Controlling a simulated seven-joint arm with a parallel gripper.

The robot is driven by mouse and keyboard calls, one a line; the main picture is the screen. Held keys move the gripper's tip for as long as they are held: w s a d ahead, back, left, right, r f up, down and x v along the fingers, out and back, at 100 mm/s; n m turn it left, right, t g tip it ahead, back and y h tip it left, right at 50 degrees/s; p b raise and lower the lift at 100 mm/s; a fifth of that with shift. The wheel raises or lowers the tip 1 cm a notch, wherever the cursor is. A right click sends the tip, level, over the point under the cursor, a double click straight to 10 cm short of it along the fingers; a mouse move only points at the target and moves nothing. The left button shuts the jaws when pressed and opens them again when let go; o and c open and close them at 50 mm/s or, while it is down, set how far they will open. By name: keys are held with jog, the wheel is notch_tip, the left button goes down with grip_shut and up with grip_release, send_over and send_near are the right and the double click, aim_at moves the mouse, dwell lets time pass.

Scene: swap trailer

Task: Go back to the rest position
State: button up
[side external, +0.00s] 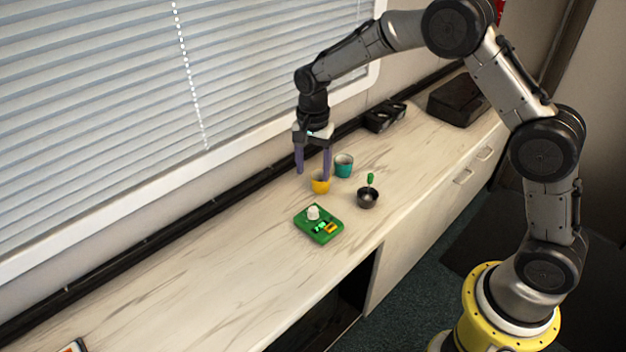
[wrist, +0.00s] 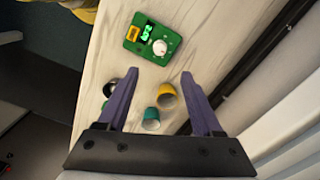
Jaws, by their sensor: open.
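My gripper (side external: 313,174) is open and points down over the counter, close to the yellow cup (side external: 321,188). In the side view a fingertip overlaps the cup's rim; I cannot tell whether they touch. In the wrist view my gripper (wrist: 160,75) has its two purple fingers spread, with nothing held between them. The yellow cup (wrist: 167,97) and the teal cup (wrist: 151,124) appear between the fingers in that picture. The teal cup (side external: 344,168) stands upright just right of the yellow cup in the side view.
A dark bowl (side external: 368,199) with a green-handled utensil (side external: 370,180) stands right of the cups. A green board (side external: 318,226) with a white knob lies in front. Black items (side external: 384,116) and a black case (side external: 456,101) sit farther back. The window blinds (side external: 130,90) border the counter (side external: 190,270).

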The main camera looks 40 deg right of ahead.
jog(key=shift+r, duration=0.35)
jog(key=s+d+r+n+t, duration=0.15)
jog(key=s+r, duration=0.35)
jog(key=r, duration=0.5)
jog(key=s+d+r+t, duration=0.1)
jog(key=s+r+t, duration=0.3)
jog(key=r, duration=0.6)
jog(key=s+f+n, duration=0.3)
jog(key=s+n, duration=0.9)
jog(key=s, duration=1)
jog(key=shift+s+d+f, duration=0.2)
jog(key=shift+s+d, duration=0.05)
jog(key=shift+s, duration=0.05)
